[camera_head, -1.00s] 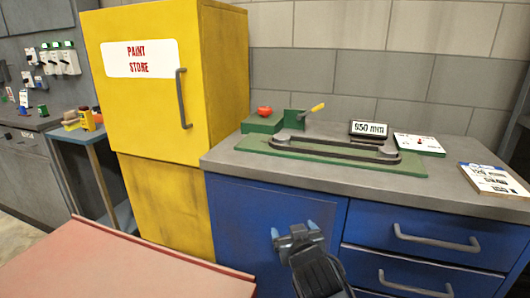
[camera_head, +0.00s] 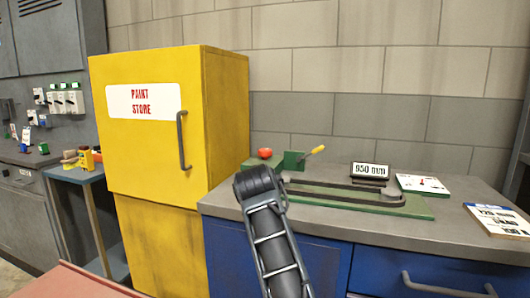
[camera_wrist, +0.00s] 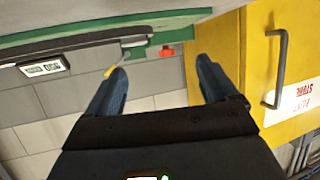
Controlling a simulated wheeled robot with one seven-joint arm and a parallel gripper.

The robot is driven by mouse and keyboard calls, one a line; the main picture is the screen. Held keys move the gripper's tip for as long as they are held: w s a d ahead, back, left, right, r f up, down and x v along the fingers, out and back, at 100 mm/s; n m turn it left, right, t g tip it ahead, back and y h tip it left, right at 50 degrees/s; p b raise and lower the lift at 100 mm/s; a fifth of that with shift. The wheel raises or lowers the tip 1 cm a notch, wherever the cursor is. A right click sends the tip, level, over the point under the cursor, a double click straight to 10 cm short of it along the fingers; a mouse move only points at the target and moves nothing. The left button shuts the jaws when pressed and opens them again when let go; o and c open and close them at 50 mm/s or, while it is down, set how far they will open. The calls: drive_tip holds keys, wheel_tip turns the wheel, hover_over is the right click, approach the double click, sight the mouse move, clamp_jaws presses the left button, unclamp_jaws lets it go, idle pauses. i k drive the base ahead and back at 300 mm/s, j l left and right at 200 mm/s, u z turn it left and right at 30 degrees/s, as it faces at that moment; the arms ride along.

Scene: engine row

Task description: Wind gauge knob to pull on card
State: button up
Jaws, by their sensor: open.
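The red knob (camera_head: 265,153) sits on a green block at the left end of the belt rig (camera_head: 405,207). In the wrist view, which is upside down, the knob (camera_wrist: 167,50) shows beyond and between my fingertips. My gripper (camera_wrist: 158,75) is open and empty, apart from the knob. In the head view my wrist hides the fingers and part of the green block. A yellow-handled lever (camera_head: 316,150) stands right of the knob. A sign (camera_head: 369,171) reads 950 mm. A small white card or dial plate (camera_head: 423,184) lies behind the rig; its marks are too small to read.
A printed card (camera_head: 498,219) lies on the right of the grey bench top (camera_head: 365,238), its text only partly legible. The yellow paint store cabinet (camera_head: 150,150) stands close on the left. Blue drawers are below the bench.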

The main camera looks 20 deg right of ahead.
sight(264, 153)
drive_tip(key=i+l, duration=0.25)
drive_tip(key=i, duration=0.2)
drive_tip(key=i+l, duration=0.25)
drive_tip(key=i, duration=0.2)
